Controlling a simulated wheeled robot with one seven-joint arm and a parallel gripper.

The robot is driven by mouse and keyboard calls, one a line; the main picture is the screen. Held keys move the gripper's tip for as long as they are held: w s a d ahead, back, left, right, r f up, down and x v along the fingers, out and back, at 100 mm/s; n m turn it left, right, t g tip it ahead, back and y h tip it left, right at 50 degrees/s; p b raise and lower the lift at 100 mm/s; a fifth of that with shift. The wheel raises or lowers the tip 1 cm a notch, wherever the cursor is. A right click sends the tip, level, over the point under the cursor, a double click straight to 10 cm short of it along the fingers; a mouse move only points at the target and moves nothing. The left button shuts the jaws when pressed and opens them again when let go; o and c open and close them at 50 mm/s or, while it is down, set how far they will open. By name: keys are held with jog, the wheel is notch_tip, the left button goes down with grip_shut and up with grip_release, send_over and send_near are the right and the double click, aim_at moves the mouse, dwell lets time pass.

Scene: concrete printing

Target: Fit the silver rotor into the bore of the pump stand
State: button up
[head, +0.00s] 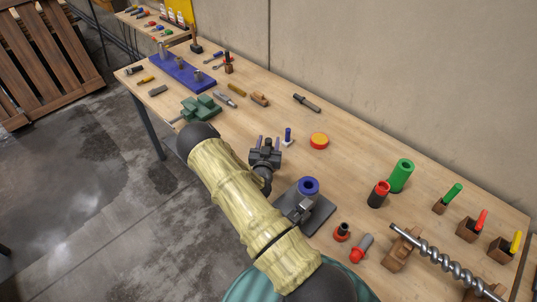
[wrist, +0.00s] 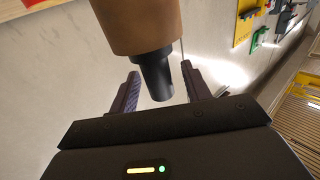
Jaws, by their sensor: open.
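The silver rotor (head: 440,262) is a long helical screw at the lower right of the head view, lying beside and partly over wooden blocks (head: 398,252). What seems to be the pump stand is an upright blue-ringed cylinder (head: 309,186) on a dark grey plate (head: 318,216), its bore facing up. My gripper (head: 267,142) is open above the bench, left of and beyond the stand, well away from the rotor. In the wrist view, a brown cylinder (wrist: 140,22) with a dark tip shows between and beyond the open fingers (wrist: 160,70); I cannot tell what it is.
Green (head: 401,176) and red-topped (head: 379,194) cylinders stand right of the stand. Several coloured-handled pieces sit in wooden blocks at the right. Red-and-black parts (head: 361,247) lie near the front edge. A green vise (head: 201,108) and blue rack (head: 181,73) are at the left.

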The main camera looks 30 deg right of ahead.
grip_shut()
jog(key=shift+r, duration=0.1)
dwell(1.2)
